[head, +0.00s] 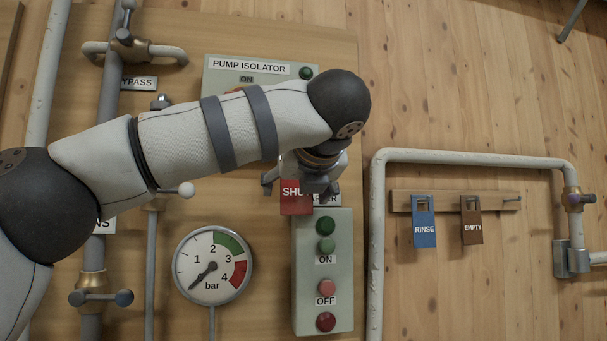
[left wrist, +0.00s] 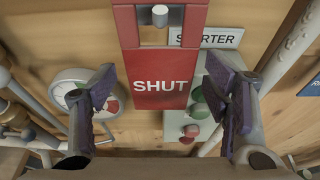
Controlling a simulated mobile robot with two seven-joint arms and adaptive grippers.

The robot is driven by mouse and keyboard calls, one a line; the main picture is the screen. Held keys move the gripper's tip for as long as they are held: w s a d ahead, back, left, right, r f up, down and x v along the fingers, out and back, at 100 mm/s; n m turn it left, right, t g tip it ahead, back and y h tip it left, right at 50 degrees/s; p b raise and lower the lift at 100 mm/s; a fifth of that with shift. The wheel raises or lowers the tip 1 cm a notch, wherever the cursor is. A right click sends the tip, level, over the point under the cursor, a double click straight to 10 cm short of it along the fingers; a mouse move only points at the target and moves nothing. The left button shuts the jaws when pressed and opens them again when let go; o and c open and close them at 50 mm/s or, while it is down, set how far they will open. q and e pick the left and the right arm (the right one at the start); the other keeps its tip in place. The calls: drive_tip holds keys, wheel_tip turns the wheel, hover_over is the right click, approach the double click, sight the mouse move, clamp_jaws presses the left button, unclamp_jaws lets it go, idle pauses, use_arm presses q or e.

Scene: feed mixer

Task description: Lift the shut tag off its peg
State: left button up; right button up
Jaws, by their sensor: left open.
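The red SHUT tag (head: 294,203) hangs by the top of the starter box, partly hidden by my left gripper in the head view. In the left wrist view the SHUT tag (left wrist: 163,87) hangs upright, with a pale round peg (left wrist: 160,14) through the opening in its upper part. My left gripper (head: 296,183) is open in front of the tag. In the left wrist view its two fingers stand apart, one on either side of the tag, with gaps between; I see no contact. My right gripper is in neither view.
The starter box (head: 340,270) with several buttons is below the tag, a pressure gauge (head: 213,265) to its left. A wooden rail (head: 448,203) at right holds a blue RINSE tag (head: 424,225), a brown EMPTY tag (head: 472,228) and a bare peg (head: 511,199). A white pipe (head: 376,250) stands between.

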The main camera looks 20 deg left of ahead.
use_arm(q)
drive_tip(key=shift+w+a, duration=0.2)
drive_tip(key=shift+w, duration=0.05)
drive_tip(key=c, duration=1.2)
drive_tip(key=shift+r, duration=0.65)
drive_tip(key=shift+s+d, duration=0.95)
drive_tip(key=shift+s, duration=0.3)
drive_tip(key=shift+s+d, duration=0.9)
drive_tip(key=shift+s, duration=0.3)
drive_tip(key=shift+s+d, duration=0.95)
drive_tip(key=shift+s, duration=0.3)
